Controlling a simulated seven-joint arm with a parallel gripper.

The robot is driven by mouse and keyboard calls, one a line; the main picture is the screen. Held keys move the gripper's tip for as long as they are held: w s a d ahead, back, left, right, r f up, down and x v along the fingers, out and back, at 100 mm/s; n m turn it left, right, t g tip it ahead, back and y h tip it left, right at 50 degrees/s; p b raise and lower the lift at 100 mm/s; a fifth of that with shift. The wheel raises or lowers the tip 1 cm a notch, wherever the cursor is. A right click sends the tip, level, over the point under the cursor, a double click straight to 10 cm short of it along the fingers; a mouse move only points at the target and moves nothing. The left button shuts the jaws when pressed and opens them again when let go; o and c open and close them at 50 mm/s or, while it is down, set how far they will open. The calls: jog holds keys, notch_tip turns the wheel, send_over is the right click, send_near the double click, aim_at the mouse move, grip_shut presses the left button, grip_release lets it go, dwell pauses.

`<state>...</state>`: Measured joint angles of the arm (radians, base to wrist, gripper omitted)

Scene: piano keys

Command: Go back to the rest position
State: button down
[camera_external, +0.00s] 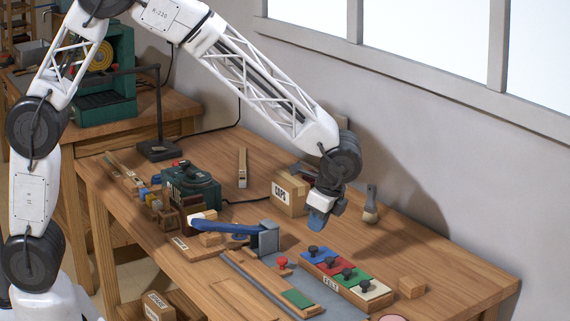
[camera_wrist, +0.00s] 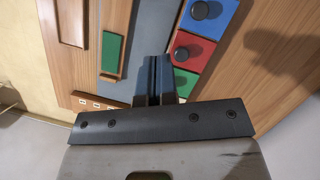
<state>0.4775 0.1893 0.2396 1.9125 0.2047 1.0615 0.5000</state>
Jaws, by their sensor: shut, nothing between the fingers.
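My gripper (camera_external: 319,220) hangs above the workbench, over the back of the row of coloured keys, and is empty. In the wrist view its dark fingers (camera_wrist: 155,80) are together. The row holds a blue key (camera_external: 314,255), a red key (camera_external: 331,266), a green key (camera_external: 350,277) and a white key (camera_external: 370,290), each with a dark knob. The wrist view shows the blue key (camera_wrist: 222,15), red key (camera_wrist: 205,45) and part of the green key (camera_wrist: 188,78). My gripper appears apart from all of them.
A blue lever (camera_external: 222,229) with a grey block (camera_external: 268,238) lies left. A green device (camera_external: 191,182) and a dark stand (camera_external: 158,148) are farther left. A wooden block (camera_external: 412,287) sits right.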

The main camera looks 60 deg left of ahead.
jog(key=s+a+r+n+t+h, duration=0.1)
jog(key=s+a+r+n, duration=0.2)
jog(key=s+a+r, duration=0.5)
jog(key=s+a+r+n+t+h, duration=0.1)
jog(key=s+a+r+n, duration=0.2)
jog(key=s+a+r, duration=0.45)
jog(key=s+a+n+t, duration=0.1)
jog(key=s+a+n, duration=0.2)
jog(key=s+a, duration=0.3)
jog(key=s+a+r+n+t+h, duration=0.1)
jog(key=s+a+n, duration=0.2)
jog(key=s+a, duration=0.4)
jog(key=shift+s, duration=2.25)
jog(key=shift+w+d, duration=0.1)
jog(key=shift+w, duration=0.05)
